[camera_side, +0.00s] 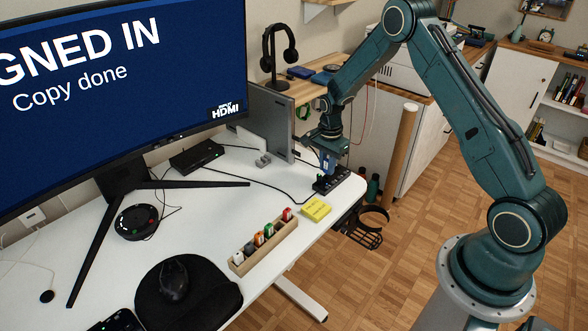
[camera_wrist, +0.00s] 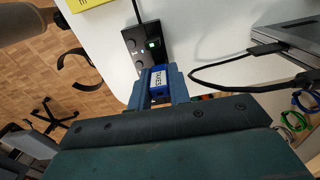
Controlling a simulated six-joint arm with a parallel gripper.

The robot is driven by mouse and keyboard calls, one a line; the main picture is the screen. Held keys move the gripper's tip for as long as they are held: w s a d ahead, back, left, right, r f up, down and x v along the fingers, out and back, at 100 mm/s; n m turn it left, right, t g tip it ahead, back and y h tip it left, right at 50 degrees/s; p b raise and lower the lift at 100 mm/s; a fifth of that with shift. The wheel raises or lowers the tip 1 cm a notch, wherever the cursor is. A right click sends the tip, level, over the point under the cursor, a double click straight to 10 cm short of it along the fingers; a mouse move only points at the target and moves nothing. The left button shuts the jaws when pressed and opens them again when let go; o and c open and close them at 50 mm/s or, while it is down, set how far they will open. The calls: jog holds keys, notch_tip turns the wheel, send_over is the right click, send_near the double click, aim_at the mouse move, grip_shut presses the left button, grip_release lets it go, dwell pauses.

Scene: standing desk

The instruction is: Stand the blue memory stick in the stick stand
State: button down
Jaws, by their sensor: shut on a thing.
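The blue memory stick (camera_wrist: 158,80) has a white label that reads "TAXES". It sits between the two fingers of my gripper (camera_wrist: 158,72), which is shut on it. Its far end is at the black hub (camera_wrist: 137,50) with a lit green light; I cannot tell if it is still plugged in. In the side view my gripper (camera_side: 328,163) points down over the hub (camera_side: 338,183) near the desk's right end. The wooden stick stand (camera_side: 268,249) lies nearer the camera, to the left, with several sticks upright in it: white, black, green, orange and red.
A yellow note (camera_side: 316,209) lies between hub and stand. A grey laptop-like panel (camera_side: 272,121) stands behind the hub. Black cables cross the desk. A monitor (camera_side: 105,80), black puck (camera_side: 138,222) and mouse (camera_side: 174,279) are left. The desk edge is close to the hub.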

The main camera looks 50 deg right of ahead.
aim_at(327, 160)
jog(key=shift+r, duration=0.65)
jog(key=shift+r, duration=0.35)
jog(key=shift+r, duration=0.35)
jog(key=shift+r, duration=0.35)
jog(key=shift+r, duration=0.4)
jog(key=shift+a, duration=0.1)
jog(key=s+a+r, duration=0.1)
jog(key=a, duration=1.1)
jog(key=s+a+r, duration=0.2)
jog(key=a, duration=1)
jog(key=shift+a+r+n, duration=0.15)
jog(key=shift+r+n, duration=0.1)
jog(key=shift+n, duration=0.05)
